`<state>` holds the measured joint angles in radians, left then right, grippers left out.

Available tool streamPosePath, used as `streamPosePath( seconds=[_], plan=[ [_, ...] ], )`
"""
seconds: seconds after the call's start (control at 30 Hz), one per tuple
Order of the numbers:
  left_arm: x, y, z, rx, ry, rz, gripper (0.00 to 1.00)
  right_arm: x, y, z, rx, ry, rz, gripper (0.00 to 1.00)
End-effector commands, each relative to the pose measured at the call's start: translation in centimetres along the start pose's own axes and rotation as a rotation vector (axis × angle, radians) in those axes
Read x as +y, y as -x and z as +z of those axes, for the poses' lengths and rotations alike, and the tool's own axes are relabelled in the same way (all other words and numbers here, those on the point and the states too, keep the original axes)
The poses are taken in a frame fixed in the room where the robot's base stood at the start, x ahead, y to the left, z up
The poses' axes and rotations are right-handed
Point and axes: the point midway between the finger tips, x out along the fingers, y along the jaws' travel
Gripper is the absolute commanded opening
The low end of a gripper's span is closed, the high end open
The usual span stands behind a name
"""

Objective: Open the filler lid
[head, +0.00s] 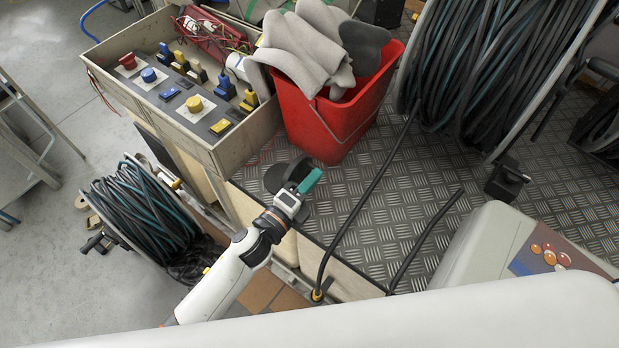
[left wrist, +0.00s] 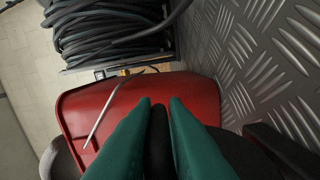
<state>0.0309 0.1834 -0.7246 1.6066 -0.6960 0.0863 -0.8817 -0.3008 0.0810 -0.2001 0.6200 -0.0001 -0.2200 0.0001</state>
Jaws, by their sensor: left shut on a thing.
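A dark rounded piece, which looks like the filler lid (head: 276,178), sits at the edge of the metal deck in front of the red bucket. My left gripper (head: 309,182), with green fingers, is at this piece and covers part of it. In the left wrist view the two green fingers (left wrist: 161,125) are close together, with a black part (left wrist: 159,145) of the lid between them. The gripper is shut on it. How far the lid is tilted and the opening under it cannot be made out. My right gripper is not in view.
A red bucket (head: 325,125) with grey cloths stands just behind the gripper. A control box (head: 180,85) with buttons is at left. Hose reels stand at lower left (head: 140,215) and upper right (head: 490,70). A black hose (head: 365,200) crosses the deck on the right.

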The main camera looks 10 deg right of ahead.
Motion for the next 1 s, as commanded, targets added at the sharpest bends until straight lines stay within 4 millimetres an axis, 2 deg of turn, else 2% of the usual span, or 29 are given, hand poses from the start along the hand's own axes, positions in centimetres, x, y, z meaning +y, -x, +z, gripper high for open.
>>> streamPosePath(
  seconds=[0.33, 0.37, 0.47, 0.77, 0.87, 1.0],
  plan=[
    [0.2, -0.1, 0.0, 0.0, -0.005, 0.003, 0.0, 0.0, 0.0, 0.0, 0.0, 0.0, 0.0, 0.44],
    [0.2, -0.1, 0.0, 0.0, -0.005, 0.003, 0.15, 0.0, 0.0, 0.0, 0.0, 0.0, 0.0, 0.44],
    [0.2, 0.0, 0.0, 0.0, -0.004, 0.003, 0.32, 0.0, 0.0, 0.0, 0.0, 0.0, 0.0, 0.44],
    [0.0, 0.1, 0.0, -0.001, -0.001, 0.001, 0.33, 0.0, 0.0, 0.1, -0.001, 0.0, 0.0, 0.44],
    [-0.1, 0.8, 0.0, 0.0, -0.001, 0.0, 0.33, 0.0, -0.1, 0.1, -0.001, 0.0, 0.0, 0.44],
    [-0.1, 3.2, 0.1, -0.002, -0.001, -0.001, 0.33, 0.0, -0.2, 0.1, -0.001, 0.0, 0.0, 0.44]
  ],
)
